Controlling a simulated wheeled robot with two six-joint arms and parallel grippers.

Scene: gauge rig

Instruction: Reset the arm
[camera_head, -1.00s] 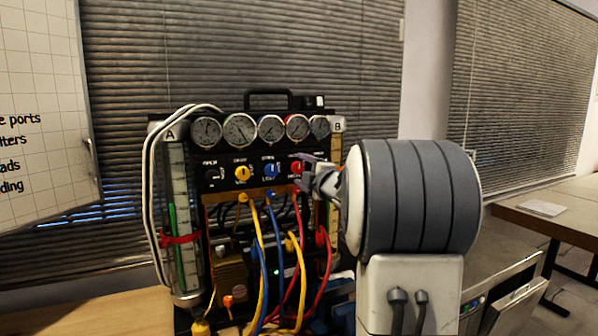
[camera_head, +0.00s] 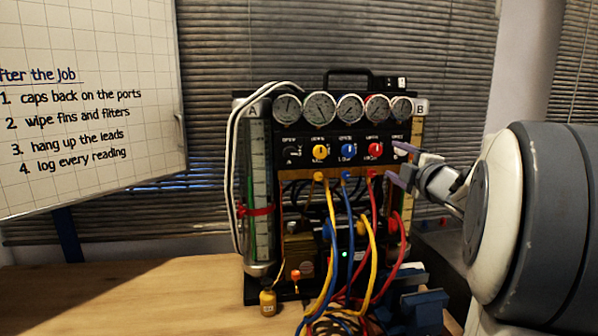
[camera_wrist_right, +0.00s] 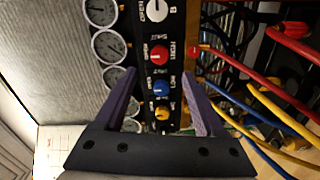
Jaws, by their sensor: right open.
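My right gripper (camera_head: 398,164) is open, in front of the right end of the gauge rig's black panel (camera_head: 333,151). Its purple fingers also show apart in the right wrist view (camera_wrist_right: 160,80), with nothing held between them. The panel carries a yellow knob (camera_head: 320,152), a blue knob (camera_head: 348,150), a red knob (camera_head: 376,149) and a white knob (camera_head: 400,149), partly covered by a finger. In the wrist view, the red knob (camera_wrist_right: 159,55) and blue knob (camera_wrist_right: 160,88) lie in line with the finger gap. My left gripper is not in view.
Several round gauges (camera_head: 319,107) top the rig. Yellow, blue and red hoses (camera_head: 349,230) hang below the panel, close under the gripper. A small yellow bottle (camera_head: 268,302) stands at the rig's foot. The wooden table (camera_head: 120,300) is clear at left. A whiteboard (camera_head: 90,170) hangs there.

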